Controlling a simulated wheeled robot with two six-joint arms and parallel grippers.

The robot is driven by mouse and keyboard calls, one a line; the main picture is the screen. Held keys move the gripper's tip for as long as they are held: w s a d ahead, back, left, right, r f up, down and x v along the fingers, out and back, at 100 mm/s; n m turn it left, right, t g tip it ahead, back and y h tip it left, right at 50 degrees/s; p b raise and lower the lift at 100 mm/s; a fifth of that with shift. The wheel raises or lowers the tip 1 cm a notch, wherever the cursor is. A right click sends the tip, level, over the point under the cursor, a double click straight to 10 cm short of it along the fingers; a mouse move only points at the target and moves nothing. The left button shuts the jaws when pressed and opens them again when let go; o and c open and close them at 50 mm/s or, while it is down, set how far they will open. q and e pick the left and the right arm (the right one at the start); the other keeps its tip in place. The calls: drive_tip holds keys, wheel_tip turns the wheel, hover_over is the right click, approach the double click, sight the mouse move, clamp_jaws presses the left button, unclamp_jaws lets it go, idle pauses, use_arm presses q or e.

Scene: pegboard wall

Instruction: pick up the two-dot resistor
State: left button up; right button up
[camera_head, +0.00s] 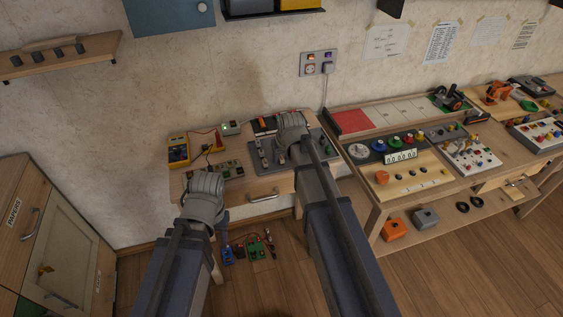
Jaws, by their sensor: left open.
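I cannot single out the two-dot resistor; parts on the small wooden table (262,187) are too small to tell apart or are hidden behind my arms. A dark green board (229,170) with small parts lies at the table's front left. My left gripper (207,181) is open at the table's front left edge, just in front of this board; its fingertips are mostly hidden by the wrist. My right gripper (291,127) is over the grey panel (268,147) with metal posts at the table's right; its fingers are hidden behind the wrist.
A yellow multimeter (178,153) with leads stands at the table's back left. A longer workbench (405,182) with several panels adjoins on the right. Loose electronics (255,249) lie low beneath the table.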

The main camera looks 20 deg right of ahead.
clamp_jaws()
drive_tip(key=shift+r, duration=0.1)
idle(0.4)
